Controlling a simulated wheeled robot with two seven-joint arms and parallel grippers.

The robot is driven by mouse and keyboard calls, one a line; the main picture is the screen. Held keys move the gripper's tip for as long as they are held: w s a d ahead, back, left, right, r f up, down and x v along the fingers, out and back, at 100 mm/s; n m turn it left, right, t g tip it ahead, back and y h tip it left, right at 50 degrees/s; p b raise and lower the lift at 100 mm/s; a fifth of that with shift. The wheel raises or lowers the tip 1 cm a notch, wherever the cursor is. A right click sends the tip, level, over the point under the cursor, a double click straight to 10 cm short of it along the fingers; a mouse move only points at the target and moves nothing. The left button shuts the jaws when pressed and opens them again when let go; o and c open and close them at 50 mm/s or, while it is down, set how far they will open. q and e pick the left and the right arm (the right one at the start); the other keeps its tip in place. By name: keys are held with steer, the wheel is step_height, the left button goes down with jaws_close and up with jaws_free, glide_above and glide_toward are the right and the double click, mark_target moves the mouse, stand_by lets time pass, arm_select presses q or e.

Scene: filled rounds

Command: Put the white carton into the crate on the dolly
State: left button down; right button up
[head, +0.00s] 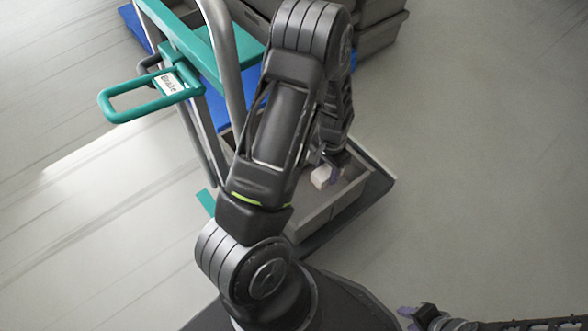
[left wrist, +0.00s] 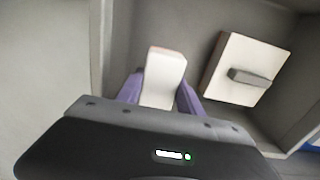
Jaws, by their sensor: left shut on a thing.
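The white carton (left wrist: 165,78) is between the purple fingers of my left gripper (left wrist: 160,95) in the left wrist view, and the gripper is shut on it. In the head view the carton (head: 322,177) and my left gripper (head: 330,174) are over or inside the grey crate (head: 335,208), partly hidden by my left arm. The crate's grey walls surround the carton in the wrist view; I cannot tell whether it touches the floor of the crate. The crate stands on the dark dolly (head: 378,190). My right gripper (head: 409,318) is empty with its purple fingertips apart, at the bottom edge.
Another white box with a grey handle-like piece (left wrist: 248,72) lies in the crate, right of the held carton. A trolley with a teal handle (head: 150,98) and blue deck stands at the upper left. Grey crates (head: 380,32) are stacked behind. The floor at right is clear.

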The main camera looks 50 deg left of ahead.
arm_select(q)
steer(key=b, duration=0.2)
glide_above(323, 194)
step_height(323, 194, down, 6)
steer(key=shift+r, duration=0.2)
steer(key=shift+f, duration=0.3)
steer(key=shift+f, duration=0.1)
steer(key=shift+f+b, duration=0.85)
steer(key=shift+f, duration=0.9)
